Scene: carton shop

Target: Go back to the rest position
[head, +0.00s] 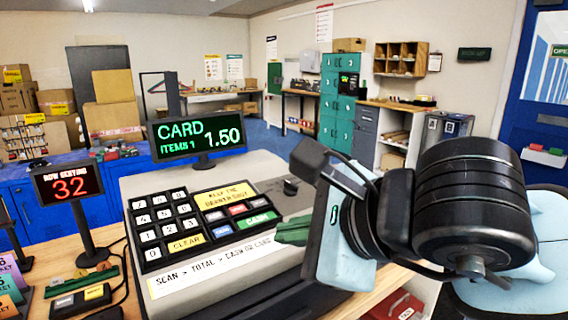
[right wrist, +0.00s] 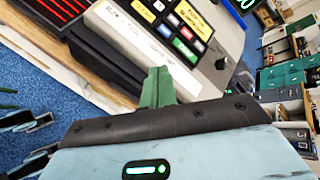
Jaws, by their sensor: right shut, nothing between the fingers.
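My right gripper (head: 293,231) comes in from the right in the head view. In the right wrist view the shut green fingers (right wrist: 158,88) point toward the register's front edge. I cannot tell whether they touch it. The register's keypad (head: 163,225) has white number keys, a yellow CLEAR key and a green CASH key.
A red "32" sign (head: 70,190) stands on the wooden counter at the left, near a small black and yellow device (head: 80,300). A red box (head: 397,306) is low beside the counter. Cartons (head: 20,98), teal lockers (head: 340,98) and shelves stand at the back.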

